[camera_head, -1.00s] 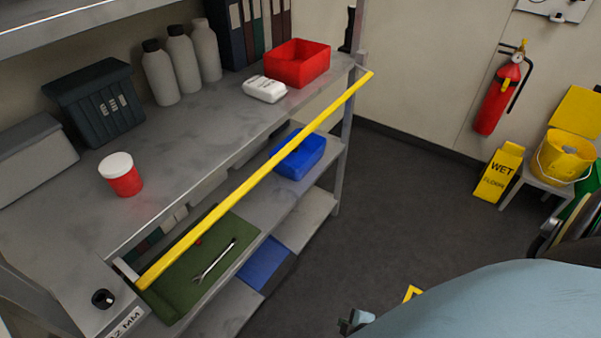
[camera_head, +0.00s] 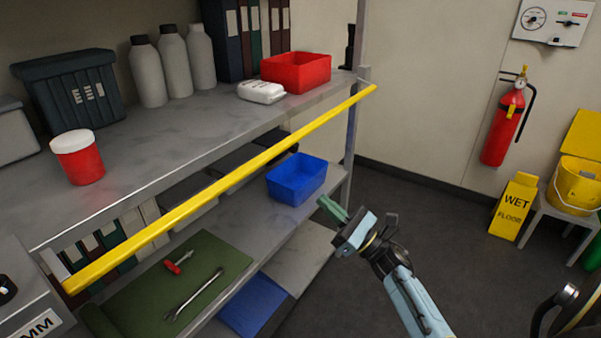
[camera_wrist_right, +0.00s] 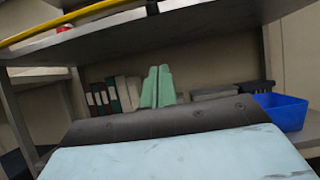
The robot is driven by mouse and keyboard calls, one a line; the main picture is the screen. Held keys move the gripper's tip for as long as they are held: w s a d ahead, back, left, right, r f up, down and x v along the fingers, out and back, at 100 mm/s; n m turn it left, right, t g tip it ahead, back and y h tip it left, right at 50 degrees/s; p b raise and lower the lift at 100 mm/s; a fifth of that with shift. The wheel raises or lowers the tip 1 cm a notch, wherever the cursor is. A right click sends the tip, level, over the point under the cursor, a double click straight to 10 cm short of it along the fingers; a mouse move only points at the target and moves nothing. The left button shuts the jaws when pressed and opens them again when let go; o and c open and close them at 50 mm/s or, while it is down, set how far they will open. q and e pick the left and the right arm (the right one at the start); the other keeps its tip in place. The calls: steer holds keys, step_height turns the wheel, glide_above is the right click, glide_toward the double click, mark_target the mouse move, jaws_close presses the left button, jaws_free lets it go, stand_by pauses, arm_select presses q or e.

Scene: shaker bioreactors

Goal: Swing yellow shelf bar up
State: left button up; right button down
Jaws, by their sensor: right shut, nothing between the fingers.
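The yellow shelf bar (camera_head: 225,184) runs across the front of the grey shelf unit, from its lower left end by the left post to its upper right end by the right post. In the right wrist view the bar (camera_wrist_right: 72,17) crosses the upper left, above the fingers. My right gripper (camera_head: 328,207) is shut and empty, in front of the shelf, right of the blue bin and below the bar's right part, apart from the bar. Its green fingers (camera_wrist_right: 157,87) stand together in the wrist view. My left gripper is not in view.
The middle shelf holds a blue bin (camera_head: 296,180) and a green mat (camera_head: 212,252) with tools. A wet-floor sign (camera_head: 513,207) and yellow bucket stand right. The floor between is clear.

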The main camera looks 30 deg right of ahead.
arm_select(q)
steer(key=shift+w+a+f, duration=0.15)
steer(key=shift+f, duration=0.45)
arm_select(e)
steer(key=w+a+r, duration=0.3)
steer(key=w+r, duration=0.4)
steer(key=r, duration=0.1)
steer(key=shift+r, duration=0.35)
arm_select(q)
steer(key=shift+p, duration=0.35)
